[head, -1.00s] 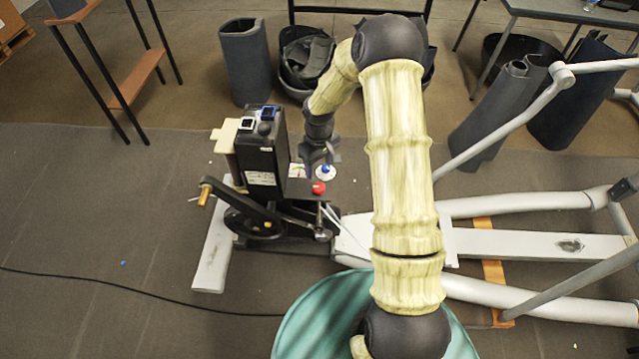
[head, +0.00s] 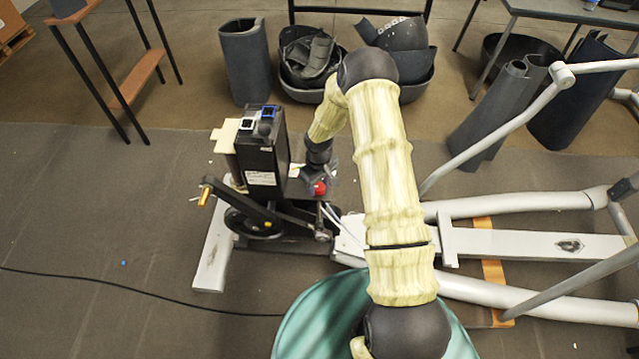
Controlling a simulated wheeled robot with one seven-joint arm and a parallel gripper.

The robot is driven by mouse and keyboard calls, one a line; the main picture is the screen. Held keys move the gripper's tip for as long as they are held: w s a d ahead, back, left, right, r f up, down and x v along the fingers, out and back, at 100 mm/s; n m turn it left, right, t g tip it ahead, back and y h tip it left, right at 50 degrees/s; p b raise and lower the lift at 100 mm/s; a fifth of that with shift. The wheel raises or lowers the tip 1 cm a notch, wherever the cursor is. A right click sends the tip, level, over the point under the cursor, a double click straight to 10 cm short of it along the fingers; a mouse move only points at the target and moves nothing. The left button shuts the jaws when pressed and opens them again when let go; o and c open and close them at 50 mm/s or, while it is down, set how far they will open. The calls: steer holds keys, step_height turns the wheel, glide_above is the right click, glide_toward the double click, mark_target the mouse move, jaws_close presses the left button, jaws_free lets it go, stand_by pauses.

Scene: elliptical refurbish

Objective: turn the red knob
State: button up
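The red knob (head: 320,188) shows in the head view on top of a thin post, just right of the black upright box of the elliptical machine. My gripper (head: 317,180) is down at the knob, right behind it in the picture. The gripper is dark and small here and its fingers are partly hidden, so I cannot tell whether they are open, or whether they touch the knob.
The black box (head: 262,160) stands close to the left of my gripper. A crank arm (head: 240,205) lies at the front left. White frame tubes (head: 530,205) run to the right. Black tubs with scraps (head: 310,60) stand behind on the floor.

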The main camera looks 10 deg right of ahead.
steer(key=c, duration=0.6)
